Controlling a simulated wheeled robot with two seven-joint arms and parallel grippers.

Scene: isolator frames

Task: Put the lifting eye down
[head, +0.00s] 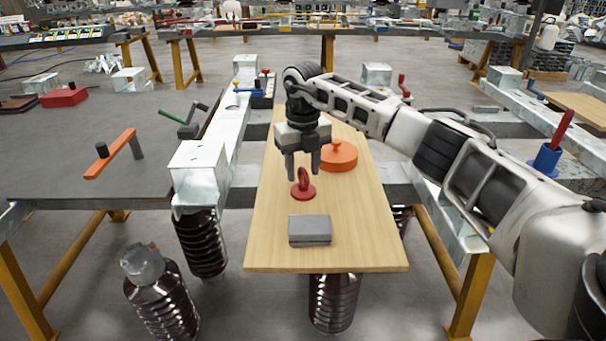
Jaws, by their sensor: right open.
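The red lifting eye (303,187) stands upright on its round base on the wooden board (350,235). My right gripper (303,177) is directly above and around the upper part of the eye, its two dark fingers pointing down and spread apart. The fingers look open; whether either one touches the eye cannot be told from this view. My left gripper is not in view.
An orange lidded pot-like part (338,155) stands just behind the lifting eye on the board. A grey block (310,230) lies in front. Metal beams (204,160) flank the board, with dark ribbed insulators (333,303) below.

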